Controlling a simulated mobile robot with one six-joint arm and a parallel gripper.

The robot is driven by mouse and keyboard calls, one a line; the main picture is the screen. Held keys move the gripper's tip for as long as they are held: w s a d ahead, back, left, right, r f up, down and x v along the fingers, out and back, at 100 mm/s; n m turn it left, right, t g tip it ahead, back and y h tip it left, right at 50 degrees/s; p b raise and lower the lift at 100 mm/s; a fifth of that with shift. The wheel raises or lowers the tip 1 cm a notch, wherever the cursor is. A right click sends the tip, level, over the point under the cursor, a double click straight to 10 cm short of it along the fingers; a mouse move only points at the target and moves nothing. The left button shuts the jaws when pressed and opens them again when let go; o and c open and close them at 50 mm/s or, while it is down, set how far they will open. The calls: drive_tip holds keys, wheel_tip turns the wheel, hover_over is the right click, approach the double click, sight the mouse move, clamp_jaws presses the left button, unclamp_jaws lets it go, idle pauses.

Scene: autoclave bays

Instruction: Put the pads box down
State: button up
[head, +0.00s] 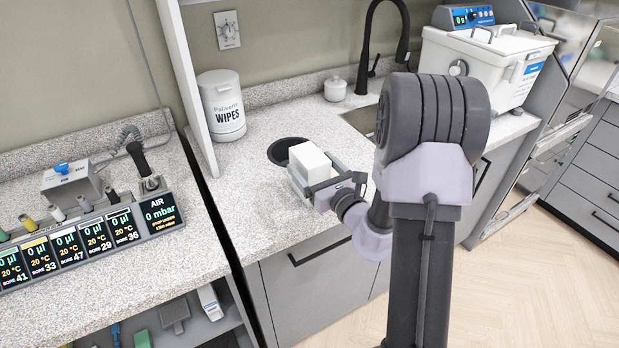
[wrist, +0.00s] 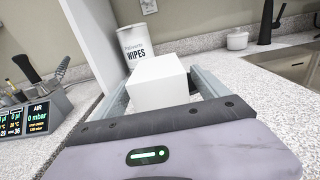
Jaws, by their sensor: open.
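The pads box is a plain white box (head: 308,160) on the speckled counter, beside a dark round opening. It also shows in the wrist view (wrist: 160,82), upright between the two fingers. My gripper (head: 313,170) is open around the box, one finger on each side. In the wrist view (wrist: 164,86) a gap shows at the right finger; contact on the left is hard to tell. The underside of the box is hidden, but it appears to rest on the counter.
A dark round opening (head: 285,149) lies at the box's back left. A small lidded jar (head: 335,89), a sink (head: 360,120) and a black tap (head: 366,60) are to the right.

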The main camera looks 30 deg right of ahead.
drive_tip(key=shift+w+f, duration=0.1)
drive_tip(key=shift+w, duration=0.9)
drive_tip(key=c, duration=1.8)
